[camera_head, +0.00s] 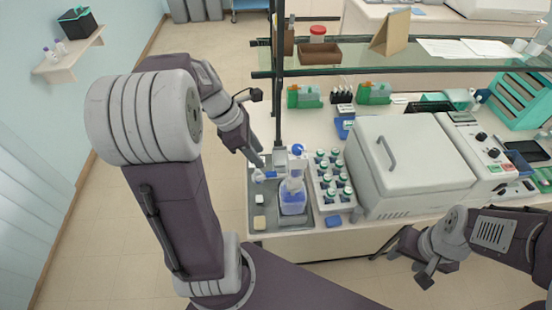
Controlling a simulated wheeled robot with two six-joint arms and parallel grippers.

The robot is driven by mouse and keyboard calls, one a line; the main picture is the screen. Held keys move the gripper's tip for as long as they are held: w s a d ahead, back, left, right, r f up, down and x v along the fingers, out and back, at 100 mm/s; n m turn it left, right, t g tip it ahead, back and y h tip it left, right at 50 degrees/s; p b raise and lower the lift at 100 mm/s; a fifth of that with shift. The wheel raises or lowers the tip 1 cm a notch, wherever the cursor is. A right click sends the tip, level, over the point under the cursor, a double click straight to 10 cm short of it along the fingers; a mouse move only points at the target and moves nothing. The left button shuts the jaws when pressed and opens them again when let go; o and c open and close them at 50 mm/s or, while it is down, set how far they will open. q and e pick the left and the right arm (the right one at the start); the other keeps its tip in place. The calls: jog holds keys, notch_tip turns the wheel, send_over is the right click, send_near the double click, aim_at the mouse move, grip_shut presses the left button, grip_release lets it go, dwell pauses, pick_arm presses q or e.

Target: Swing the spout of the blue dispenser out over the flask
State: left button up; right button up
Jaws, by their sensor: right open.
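The blue dispenser (293,203) is a clear bottle with blue liquid, standing upright on a grey tray (319,205) near the table's front left. I cannot make out the flask clearly. My right gripper (397,264) is open and empty, in front of the table's edge at the lower right, far from the dispenser.
A rack of several small bottles (331,178) stands right of the dispenser. A large white lidded machine (408,165) is right of that. A dark upright post (278,80) and a glass shelf (375,57) are behind. A small blue block (333,221) lies near the front edge.

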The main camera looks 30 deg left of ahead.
aim_at(271, 173)
pick_arm(q)
jog(key=x, duration=0.6)
jog(key=shift+w+d+f, duration=0.1)
jog(key=shift+d, duration=0.1)
jog(key=shift+x, duration=1.15)
jog(key=shift+s+a+f, duration=0.3)
jog(key=shift+a+f, duration=0.15)
jog(key=shift+d, duration=0.15)
jog(key=shift+w+d, duration=0.15)
jog(key=shift+w, duration=0.05)
jog(key=c, duration=0.5)
grip_shut()
pick_arm(e)
jog(key=shift+a+r, duration=0.1)
